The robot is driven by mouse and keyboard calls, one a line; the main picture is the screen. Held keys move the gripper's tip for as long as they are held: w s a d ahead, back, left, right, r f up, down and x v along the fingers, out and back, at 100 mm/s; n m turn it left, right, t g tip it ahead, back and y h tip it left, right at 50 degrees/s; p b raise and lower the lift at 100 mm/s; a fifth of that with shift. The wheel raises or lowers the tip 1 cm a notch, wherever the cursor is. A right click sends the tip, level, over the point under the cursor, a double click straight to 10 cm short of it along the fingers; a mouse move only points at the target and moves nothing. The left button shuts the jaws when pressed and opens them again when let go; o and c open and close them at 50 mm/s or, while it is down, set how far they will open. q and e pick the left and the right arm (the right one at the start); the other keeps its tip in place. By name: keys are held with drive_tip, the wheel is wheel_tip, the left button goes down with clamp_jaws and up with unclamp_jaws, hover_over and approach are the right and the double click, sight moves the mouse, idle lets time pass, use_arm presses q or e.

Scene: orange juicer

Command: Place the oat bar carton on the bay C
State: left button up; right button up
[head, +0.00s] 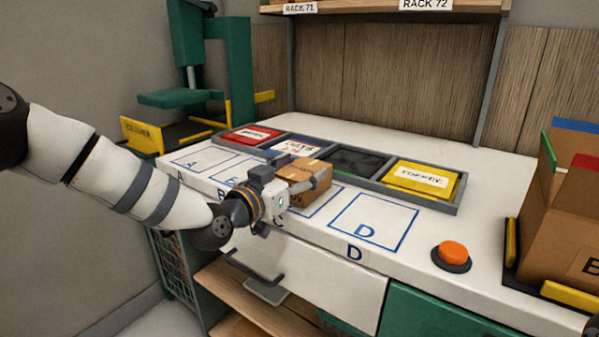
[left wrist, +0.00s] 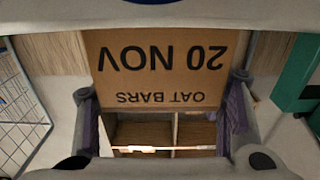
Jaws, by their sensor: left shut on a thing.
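The oat bar carton (head: 304,172) is a brown cardboard box over the bay C area of the white bench. My left gripper (head: 305,187) is shut on it from the front, with a finger along its side. In the left wrist view the carton (left wrist: 160,65) shows upside-down print, "20 NOV" and "OAT BARS", between the two fingers of my left gripper (left wrist: 160,118). Bay C (head: 326,203) is a blue outline between bays B and D, mostly covered by the carton and gripper. I cannot tell whether the carton touches the bench.
Bay D (head: 374,222) is empty. A tray row (head: 452,205) with red, white-labelled, dark and yellow compartments lies behind the bays. An orange button (head: 453,251) and a large open cardboard box (head: 555,215) stand to the right. A green press (head: 225,75) stands back left.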

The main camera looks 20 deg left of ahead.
use_arm(q)
drive_tip(key=shift+f, duration=0.1)
drive_tip(key=o, duration=1.3)
